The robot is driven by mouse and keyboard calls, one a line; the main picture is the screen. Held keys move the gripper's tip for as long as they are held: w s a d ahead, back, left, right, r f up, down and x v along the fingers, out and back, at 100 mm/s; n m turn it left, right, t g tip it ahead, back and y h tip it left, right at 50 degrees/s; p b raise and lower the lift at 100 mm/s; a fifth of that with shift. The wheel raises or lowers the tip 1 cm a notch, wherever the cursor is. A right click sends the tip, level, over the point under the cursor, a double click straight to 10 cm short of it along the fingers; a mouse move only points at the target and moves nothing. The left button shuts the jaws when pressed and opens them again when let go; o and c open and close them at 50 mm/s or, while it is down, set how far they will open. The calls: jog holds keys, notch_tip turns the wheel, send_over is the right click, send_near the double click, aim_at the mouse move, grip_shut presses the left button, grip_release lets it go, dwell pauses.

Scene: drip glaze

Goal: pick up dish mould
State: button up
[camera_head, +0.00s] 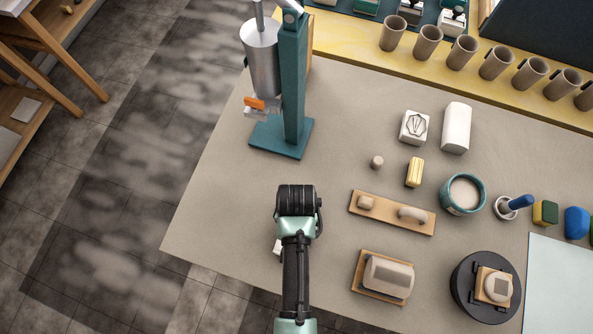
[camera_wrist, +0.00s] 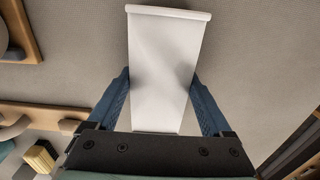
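A smooth white block, apparently the dish mould (camera_wrist: 163,55), fills the middle of the wrist view. It has a thin lip along its far end and narrows toward my gripper (camera_wrist: 160,78). The two blue fingers lie flush against its left and right sides, with no gap visible. In the head view my arm covers most of it; only a small white corner of the mould (camera_head: 277,246) shows left of the arm. My fingers are hidden there. Whether the mould is lifted or still touches the table cannot be told.
Right of my arm on the table (camera_head: 225,200) are a wooden board with knobs (camera_head: 385,213), a pressed block on a board (camera_head: 384,276) and a yellow block (camera_head: 415,172). A green-based machine (camera_head: 293,100) stands behind. The table's left part is clear.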

jog(key=shift+r, duration=0.1)
grip_shut()
